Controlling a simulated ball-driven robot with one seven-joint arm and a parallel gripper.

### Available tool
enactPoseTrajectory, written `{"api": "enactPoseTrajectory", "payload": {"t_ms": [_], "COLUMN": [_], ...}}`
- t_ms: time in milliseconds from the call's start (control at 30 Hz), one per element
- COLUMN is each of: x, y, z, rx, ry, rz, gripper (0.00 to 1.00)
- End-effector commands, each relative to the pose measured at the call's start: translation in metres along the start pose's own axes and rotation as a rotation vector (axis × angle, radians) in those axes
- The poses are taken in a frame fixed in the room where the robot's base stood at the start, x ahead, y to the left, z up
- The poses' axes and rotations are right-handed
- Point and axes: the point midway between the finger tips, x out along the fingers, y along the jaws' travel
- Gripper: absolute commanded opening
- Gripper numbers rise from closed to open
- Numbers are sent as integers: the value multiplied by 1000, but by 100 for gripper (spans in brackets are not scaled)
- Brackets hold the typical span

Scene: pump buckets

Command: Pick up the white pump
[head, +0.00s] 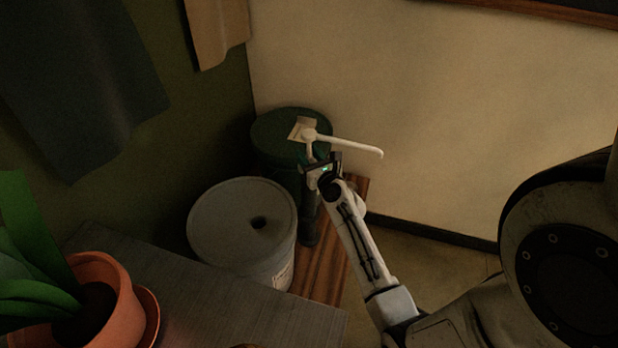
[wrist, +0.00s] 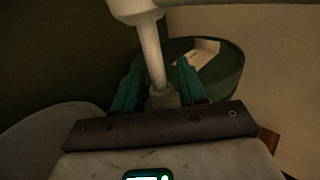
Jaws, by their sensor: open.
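The white pump (head: 345,144) has a round head and a long thin spout pointing right in the head view. It is upright at the green bucket (head: 272,130); its lower end is hidden by my gripper. My gripper (head: 320,166) is just below the pump head, at its stem. In the wrist view, the white stem (wrist: 150,50) passes between the two teal fingers of my gripper (wrist: 157,76). The fingers are apart, one on each side of the stem, with gaps showing. The pump head is partly cut off at the top.
A grey bucket (head: 225,225) with a dark hole in its lid stands in front of the green one. A pale label (head: 302,127) lies on the green lid. A potted plant (head: 105,300) stands on a grey surface at lower left. The wall (head: 430,110) rises close behind.

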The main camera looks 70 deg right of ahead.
Motion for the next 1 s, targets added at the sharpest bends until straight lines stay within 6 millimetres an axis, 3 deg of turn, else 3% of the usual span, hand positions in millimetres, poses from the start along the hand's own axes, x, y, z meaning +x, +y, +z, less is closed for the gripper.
{"api": "enactPoseTrajectory", "payload": {"t_ms": [467,1000], "x": [0,-1], "y": [0,0], "z": [0,-1], "rx": [0,0], "ry": [1,2], "rz": [0,1], "gripper": [0,0]}}
